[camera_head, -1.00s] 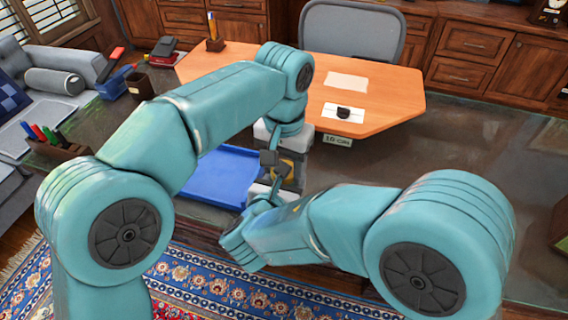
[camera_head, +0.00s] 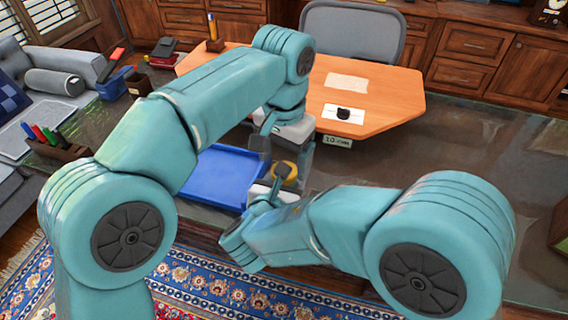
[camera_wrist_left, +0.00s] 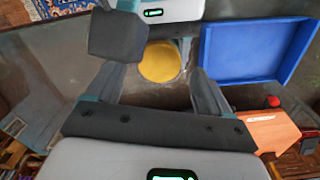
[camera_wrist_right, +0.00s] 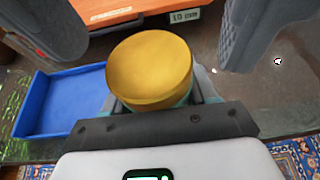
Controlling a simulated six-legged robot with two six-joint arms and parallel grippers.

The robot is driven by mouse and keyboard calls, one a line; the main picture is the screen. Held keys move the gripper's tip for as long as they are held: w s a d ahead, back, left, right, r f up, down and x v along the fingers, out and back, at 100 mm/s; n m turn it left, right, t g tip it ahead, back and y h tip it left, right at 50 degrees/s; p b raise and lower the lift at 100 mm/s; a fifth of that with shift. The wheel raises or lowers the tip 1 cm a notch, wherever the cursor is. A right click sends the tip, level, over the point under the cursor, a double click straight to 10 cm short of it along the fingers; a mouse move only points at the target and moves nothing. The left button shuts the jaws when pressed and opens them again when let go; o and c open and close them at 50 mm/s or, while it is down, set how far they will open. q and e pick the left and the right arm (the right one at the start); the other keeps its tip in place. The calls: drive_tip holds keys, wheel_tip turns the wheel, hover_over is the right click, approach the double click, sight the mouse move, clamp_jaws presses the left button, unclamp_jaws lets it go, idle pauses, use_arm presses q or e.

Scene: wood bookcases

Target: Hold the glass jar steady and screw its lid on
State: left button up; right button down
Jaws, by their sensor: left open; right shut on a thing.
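The round yellow lid (camera_head: 288,171) sits level at the top of the glass jar; it fills the middle of the right wrist view (camera_wrist_right: 150,68) and shows in the left wrist view (camera_wrist_left: 161,62). The jar's clear body is mostly hidden under the lid and behind my fingers. My right gripper (camera_head: 277,178) is shut around the jar below the lid. My left gripper (camera_head: 284,153) points down over the lid, its fingers open and spread to either side. I cannot tell from these views how tightly the lid is seated.
A blue tray (camera_head: 222,178) lies on the dark glass-topped desk just left of the jar. A wooden desktop (camera_head: 380,90) with a white card (camera_head: 344,113) and a nameplate (camera_head: 337,142) lies behind. A pen holder (camera_head: 57,148) stands at left. The desk at right is clear.

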use_arm(q)
wheel_tip(320, 180, up, 2)
drive_tip(key=shift+r, duration=0.1)
drive_tip(key=shift+c, duration=0.5)
wheel_tip(320, 180, up, 3)
drive_tip(key=n, duration=0.3)
drive_tip(key=shift+r, duration=0.15)
drive_tip(key=shift+f, duration=4.05)
